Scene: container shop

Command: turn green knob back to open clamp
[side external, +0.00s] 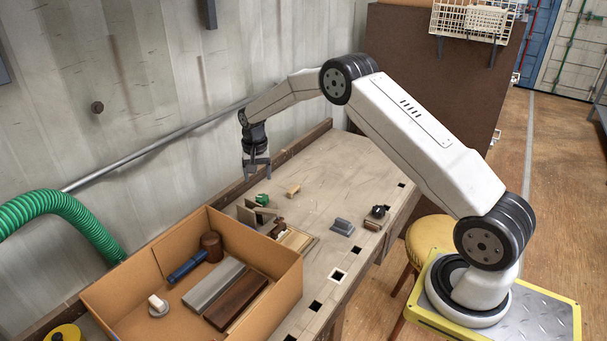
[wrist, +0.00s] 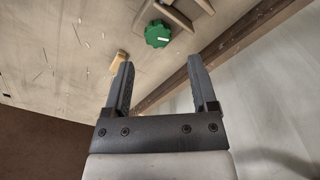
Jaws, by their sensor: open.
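The green knob (wrist: 158,34) is a scalloped disc with a white mark, at the top middle of the wrist view. In the side view the knob (side external: 262,199) is small, on the bench near the wall. The clamp (side external: 248,213) shows beside it as wooden parts; in the wrist view a piece of the clamp (wrist: 177,14) runs past the knob to the top edge. My gripper (side external: 256,172) is open and empty, above the bench, apart from the knob. In the wrist view the fingers of my gripper (wrist: 160,75) point up toward the knob with a gap between them.
A small wooden block (side external: 293,191) lies near the knob. A cardboard box (side external: 283,272) with tools stands at the front left of the bench. A grey block (side external: 342,227) and a small dark item (side external: 378,211) lie to the right. The bench (side external: 345,165) is clear toward the back.

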